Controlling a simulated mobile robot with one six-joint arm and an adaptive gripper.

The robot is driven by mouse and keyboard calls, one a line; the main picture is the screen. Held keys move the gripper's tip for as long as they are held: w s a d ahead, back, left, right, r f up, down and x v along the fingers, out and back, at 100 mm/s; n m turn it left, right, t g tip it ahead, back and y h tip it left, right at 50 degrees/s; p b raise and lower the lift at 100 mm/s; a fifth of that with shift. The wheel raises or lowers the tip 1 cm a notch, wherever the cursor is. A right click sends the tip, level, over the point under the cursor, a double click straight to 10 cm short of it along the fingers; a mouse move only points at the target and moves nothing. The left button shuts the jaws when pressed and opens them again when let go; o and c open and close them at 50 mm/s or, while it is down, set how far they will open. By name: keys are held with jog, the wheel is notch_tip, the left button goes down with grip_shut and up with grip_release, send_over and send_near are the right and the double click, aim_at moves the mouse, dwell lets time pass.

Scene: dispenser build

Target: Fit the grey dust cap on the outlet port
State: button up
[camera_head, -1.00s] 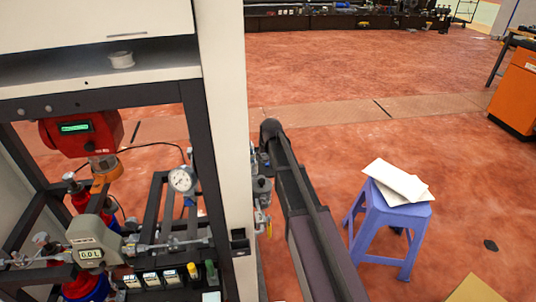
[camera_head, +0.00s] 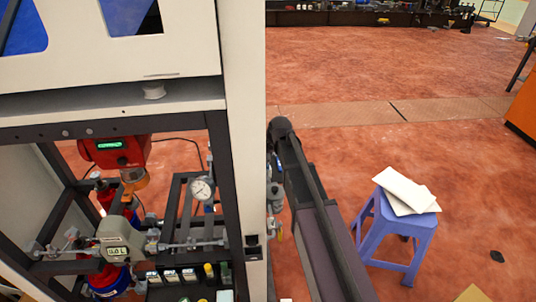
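A small pale grey-white round piece (camera_head: 153,91) sits on the shelf under the cabinet's upper panel; it may be the dust cap, but I cannot be sure. I cannot make out which fitting is the outlet port. Pipework with a grey meter (camera_head: 118,242) and a round dial gauge (camera_head: 202,189) shows inside the dark frame. More small fittings (camera_head: 275,195) show to the right of the pale post, partly hidden by it. A long dark arm-like part, probably mine, reaches up beside the post; no gripper fingers can be made out.
The pale upright post (camera_head: 246,120) and the dark frame (camera_head: 222,170) block part of the view. A blue stool (camera_head: 395,238) with white sheets stands at right. An orange cabinet (camera_head: 525,112) is at the far right edge. Open red floor lies behind.

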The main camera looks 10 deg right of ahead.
aim_at(268, 159)
jog(key=shift+f, duration=0.2)
jog(key=shift+f+b, duration=2)
jog(key=shift+b, duration=0.2)
jog(key=shift+f+b, duration=1.5)
dwell(0.5)
jog(key=o, duration=1.2)
jog(key=shift+c, duration=0.2)
jog(key=shift+o, duration=0.8)
jog(key=shift+r, duration=0.1)
jog(key=shift+r+p, duration=2.95)
jog(key=shift+p, duration=0.1)
